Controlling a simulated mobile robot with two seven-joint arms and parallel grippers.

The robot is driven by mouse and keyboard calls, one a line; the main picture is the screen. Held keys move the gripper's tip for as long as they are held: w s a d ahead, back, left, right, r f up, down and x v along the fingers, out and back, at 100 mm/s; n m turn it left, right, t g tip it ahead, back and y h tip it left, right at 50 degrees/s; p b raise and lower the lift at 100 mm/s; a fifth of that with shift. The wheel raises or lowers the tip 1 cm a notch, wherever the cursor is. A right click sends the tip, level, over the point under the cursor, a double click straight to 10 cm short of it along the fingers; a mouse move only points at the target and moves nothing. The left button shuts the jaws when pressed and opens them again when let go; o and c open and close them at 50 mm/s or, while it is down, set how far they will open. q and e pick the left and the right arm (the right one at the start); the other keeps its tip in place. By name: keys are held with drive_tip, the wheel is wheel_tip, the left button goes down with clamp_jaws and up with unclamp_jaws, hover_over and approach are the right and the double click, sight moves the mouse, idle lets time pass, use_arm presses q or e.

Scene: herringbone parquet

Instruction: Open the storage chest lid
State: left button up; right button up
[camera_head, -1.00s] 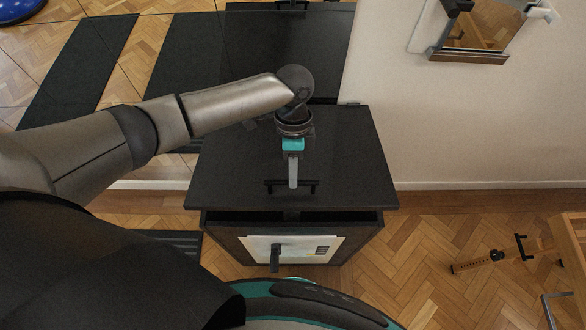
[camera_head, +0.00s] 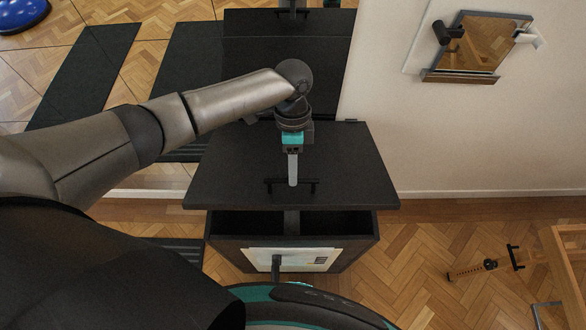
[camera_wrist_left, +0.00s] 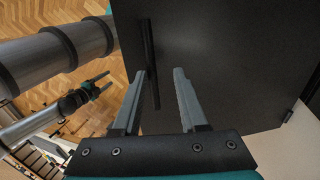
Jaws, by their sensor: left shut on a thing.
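The storage chest (camera_head: 225,243) is a dark box with a pale panel on its front. Its black lid (camera_head: 235,165) is partly raised, and a dark gap shows between the lid's front edge and the box. My left gripper (camera_head: 292,183) is shut on the black lid handle (camera_head: 311,187) near the front edge. In the left wrist view its fingers (camera_wrist_left: 163,74) lie either side of the handle bar (camera_wrist_left: 154,50), against the lid (camera_wrist_left: 225,55). My right gripper (camera_wrist_left: 102,83) shows small in that view, over the floor, fingers apart and seemingly empty.
A wall (camera_head: 460,135) with a mirror-like framed item (camera_head: 482,43) stands right of the chest. Dark mats (camera_head: 85,75) and a blue dome (camera_head: 20,12) appear behind. Wooden furniture (camera_head: 565,255) stands at lower right, with open parquet between.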

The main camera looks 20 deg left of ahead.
use_arm(q)
drive_tip(key=shift+o, duration=1.2)
drive_tip(key=shift+w+a, duration=0.1)
drive_tip(key=shift+w, duration=0.1)
drive_tip(key=shift+s, duration=0.1)
drive_tip(key=v, duration=1.5)
drive_tip(key=shift+r, duration=0.1)
